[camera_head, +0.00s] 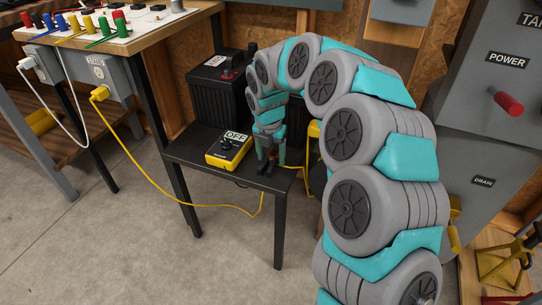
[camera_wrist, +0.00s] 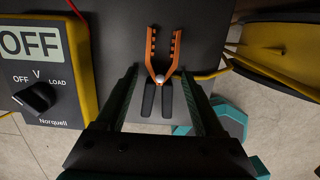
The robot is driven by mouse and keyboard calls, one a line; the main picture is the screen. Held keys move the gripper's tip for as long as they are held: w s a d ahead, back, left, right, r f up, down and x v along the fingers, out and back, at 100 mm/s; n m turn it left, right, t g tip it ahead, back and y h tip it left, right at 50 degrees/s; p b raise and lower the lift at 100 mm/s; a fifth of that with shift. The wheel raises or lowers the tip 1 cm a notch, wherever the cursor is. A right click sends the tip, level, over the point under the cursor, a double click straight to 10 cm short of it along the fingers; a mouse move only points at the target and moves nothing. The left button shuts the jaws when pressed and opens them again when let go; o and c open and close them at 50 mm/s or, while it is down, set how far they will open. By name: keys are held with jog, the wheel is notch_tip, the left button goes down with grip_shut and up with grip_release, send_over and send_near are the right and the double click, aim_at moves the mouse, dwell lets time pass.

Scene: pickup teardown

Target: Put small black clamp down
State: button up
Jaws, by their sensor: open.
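A small clamp (camera_wrist: 161,72) with orange toothed jaws and black handles shows in the wrist view, over the dark top of a small black table (camera_wrist: 120,30). Its jaws point away from my gripper and are spread apart. My gripper (camera_wrist: 160,75) is open, with one finger on each side of the clamp's handles and a visible gap on both sides. In the head view my gripper (camera_head: 268,162) is low over the front right part of the black table (camera_head: 200,156); the clamp is mostly hidden there.
A yellow and black meter reading OFF (camera_head: 229,150) stands left of my gripper, close beside it in the wrist view (camera_wrist: 45,60). A black battery (camera_head: 218,97) stands behind it. A yellow cable (camera_head: 128,156) runs over the floor. A grey cabinet (camera_head: 490,130) is at right.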

notch_tip(320, 180, up, 12)
jog(key=s+f, duration=0.1)
jog(key=s+d+r+m, duration=0.3)
jog(key=s+d+m, duration=0.3)
jog(key=s, duration=0.4)
jog(key=s+d+f+m+g, duration=0.1)
jog(key=s+d+f+m, duration=0.1)
jog(key=s+m, duration=0.6)
jog(key=s+d+f+m+g, duration=0.1)
jog(key=s+d+f+m, duration=0.1)
jog(key=s+d+m, duration=0.3)
jog(key=s+d+f+m+g, duration=0.1)
jog(key=s+d+f+m, duration=0.2)
jog(key=s+m, duration=1)
jog(key=s+d, duration=0.1)
jog(key=s, duration=0.3)
jog(key=shift+d, duration=0.2)
